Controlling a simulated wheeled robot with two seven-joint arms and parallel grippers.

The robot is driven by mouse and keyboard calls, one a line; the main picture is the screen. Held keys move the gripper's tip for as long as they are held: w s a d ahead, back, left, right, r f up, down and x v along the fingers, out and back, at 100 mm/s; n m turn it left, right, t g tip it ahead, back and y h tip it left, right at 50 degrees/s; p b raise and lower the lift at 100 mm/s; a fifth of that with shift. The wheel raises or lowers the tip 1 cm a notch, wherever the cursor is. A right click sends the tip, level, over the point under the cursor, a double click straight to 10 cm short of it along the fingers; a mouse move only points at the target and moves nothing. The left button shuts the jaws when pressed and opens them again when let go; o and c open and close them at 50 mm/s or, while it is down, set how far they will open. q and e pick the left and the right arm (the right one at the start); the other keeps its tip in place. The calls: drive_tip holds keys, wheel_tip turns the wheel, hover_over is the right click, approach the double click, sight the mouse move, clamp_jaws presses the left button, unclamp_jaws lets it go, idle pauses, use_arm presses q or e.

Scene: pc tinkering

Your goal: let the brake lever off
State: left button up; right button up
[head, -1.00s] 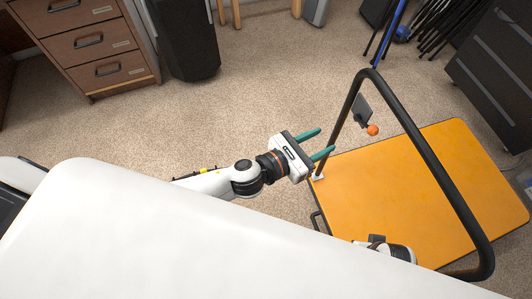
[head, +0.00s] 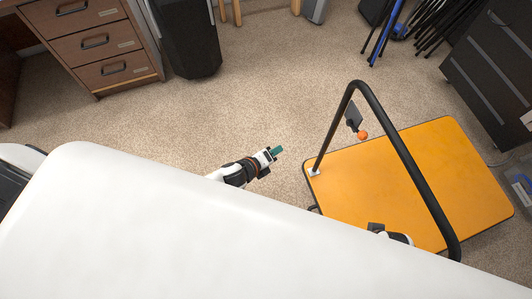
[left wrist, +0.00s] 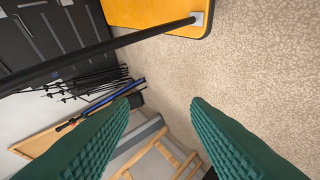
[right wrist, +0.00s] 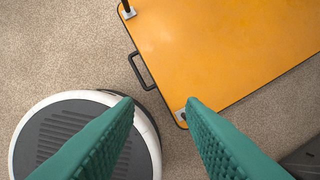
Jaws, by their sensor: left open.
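The brake lever's orange ball knob (head: 361,135) shows in the head view below a dark plate (head: 352,113), inside the black handle frame (head: 405,155) of the orange cart. My left gripper (head: 277,152) is open and empty, left of the frame and apart from the lever. In the left wrist view its green fingers (left wrist: 160,103) are spread, with the black handle bar (left wrist: 110,47) above them; the knob is not seen there. In the right wrist view my right gripper (right wrist: 160,102) is open and empty above the cart deck's edge, with no lever in view.
The orange deck (head: 440,170) lies low on the carpet. A drawer cabinet (head: 95,40) and dark bin (head: 185,35) stand at the back left. Dark drawers (head: 490,75) stand right. Carpet between bin and cart is clear. My white body covers the lower left.

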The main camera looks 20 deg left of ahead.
use_arm(q)
drive_tip(key=shift+s+a+f+n+y, duration=0.3)
drive_tip(key=shift+s+a+f+n, duration=0.25)
drive_tip(key=shift+f+n, duration=0.25)
